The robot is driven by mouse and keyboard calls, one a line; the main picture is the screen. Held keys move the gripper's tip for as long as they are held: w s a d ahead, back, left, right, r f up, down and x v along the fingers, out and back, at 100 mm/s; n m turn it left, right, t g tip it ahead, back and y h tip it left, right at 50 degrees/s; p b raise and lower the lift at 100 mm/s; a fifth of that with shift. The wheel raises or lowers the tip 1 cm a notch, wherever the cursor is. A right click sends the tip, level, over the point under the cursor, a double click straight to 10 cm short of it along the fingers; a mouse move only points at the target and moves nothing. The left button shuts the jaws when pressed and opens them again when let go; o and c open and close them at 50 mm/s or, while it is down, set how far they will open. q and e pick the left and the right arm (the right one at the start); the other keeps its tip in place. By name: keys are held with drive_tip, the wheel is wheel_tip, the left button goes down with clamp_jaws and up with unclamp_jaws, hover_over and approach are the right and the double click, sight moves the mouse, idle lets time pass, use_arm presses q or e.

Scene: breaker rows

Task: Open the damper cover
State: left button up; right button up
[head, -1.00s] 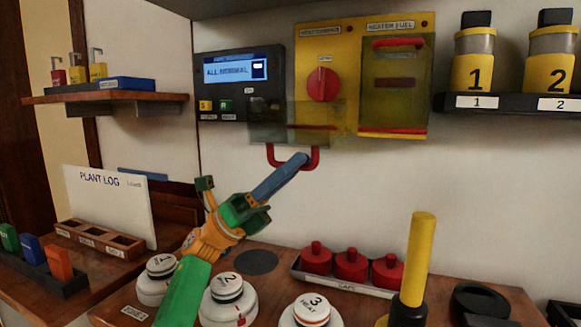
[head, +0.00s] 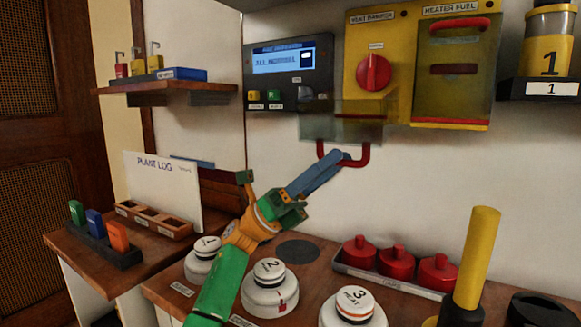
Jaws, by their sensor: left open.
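The damper cover (head: 325,128) is a see-through smoky flap with a red U-shaped handle (head: 365,155) at its lower edge. It hangs out at the bottom of the yellow vent damper panel (head: 357,88), tilted down, and the red knob (head: 373,72) above it shows uncovered. My left gripper (head: 345,159) has blue fingers that reach up to the handle. The jaws are open. My right gripper is out of view.
The heater fuel cover (head: 455,85), with red bars, is shut just right. A dark display panel (head: 289,72) is at left. Below, the desk holds round numbered knobs (head: 270,280), red caps (head: 397,260) and a tall yellow lever (head: 477,255).

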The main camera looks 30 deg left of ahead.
use_arm(q)
drive_tip(key=s+a+p, duration=0.2)
drive_tip(key=a+p, duration=0.1)
drive_tip(key=a, duration=0.9)
drive_tip(key=shift+s+f+p, duration=0.25)
drive_tip(key=shift+s+p, duration=0.1)
drive_tip(key=shift+s, duration=0.05)
drive_tip(key=shift+a, duration=0.1)
